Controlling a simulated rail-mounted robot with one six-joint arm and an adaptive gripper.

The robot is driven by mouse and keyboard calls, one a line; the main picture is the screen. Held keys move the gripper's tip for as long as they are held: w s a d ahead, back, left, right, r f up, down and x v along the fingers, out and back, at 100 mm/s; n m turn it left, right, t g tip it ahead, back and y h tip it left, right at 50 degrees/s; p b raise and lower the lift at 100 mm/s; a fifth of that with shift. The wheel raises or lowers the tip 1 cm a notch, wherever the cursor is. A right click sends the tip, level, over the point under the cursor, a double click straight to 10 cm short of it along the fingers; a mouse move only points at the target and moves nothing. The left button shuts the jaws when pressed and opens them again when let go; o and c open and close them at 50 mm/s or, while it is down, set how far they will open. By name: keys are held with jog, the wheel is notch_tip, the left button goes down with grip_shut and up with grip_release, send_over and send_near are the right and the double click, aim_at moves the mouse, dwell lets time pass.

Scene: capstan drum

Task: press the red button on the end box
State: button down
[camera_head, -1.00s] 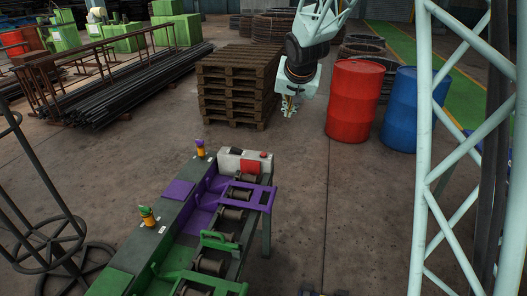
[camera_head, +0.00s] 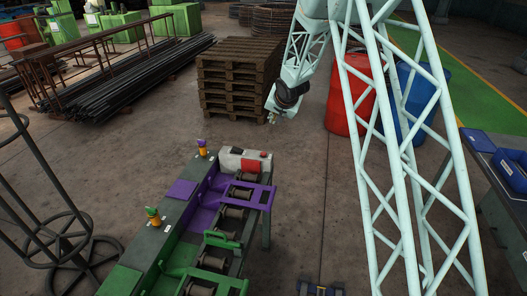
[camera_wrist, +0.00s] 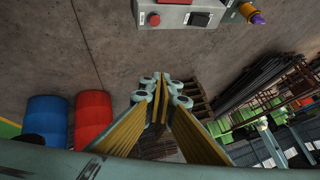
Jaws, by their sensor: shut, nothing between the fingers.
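The end box (camera_head: 232,158) is a pale grey box at the far end of the green and purple roller machine. Its red button (camera_head: 263,154) is on top at the right, near a black switch (camera_head: 237,150). In the wrist view the box (camera_wrist: 176,15) is at the top edge, partly cut off, with the red button (camera_wrist: 154,19) left of the black switch (camera_wrist: 201,19). My gripper (camera_head: 272,119) is beyond the box, apart from it. In the wrist view its fingers (camera_wrist: 160,84) are together and empty, below the button in the picture.
A pallet stack (camera_head: 238,72) stands behind my gripper. A red drum (camera_head: 347,105) and a blue drum (camera_head: 409,105) stand to the right. An orange lamp with a purple top (camera_head: 202,148) stands left of the box. The floor right of the box is clear.

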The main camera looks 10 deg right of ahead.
jog(key=m+y+p, duration=0.1)
jog(key=p, duration=0.4)
send_over(265, 154)
notch_tip(265, 154, down, 10)
jog(key=f, duration=0.1)
jog(key=shift+w+a+f+t+y+p, duration=0.15)
jog(key=shift+f+t+y+p, duration=0.15)
jog(key=shift+f+y+p, duration=0.15)
jog(key=shift+f, duration=0.2)
jog(key=shift+f+b, duration=3)
jog(key=shift+f, duration=1.25)
jog(key=shift+f+b, duration=0.5)
jog(key=shift+f, duration=0.5)
jog(key=shift+r, duration=0.2)
jog(key=shift+r+p, duration=0.55)
jog(key=shift+r, duration=0.25)
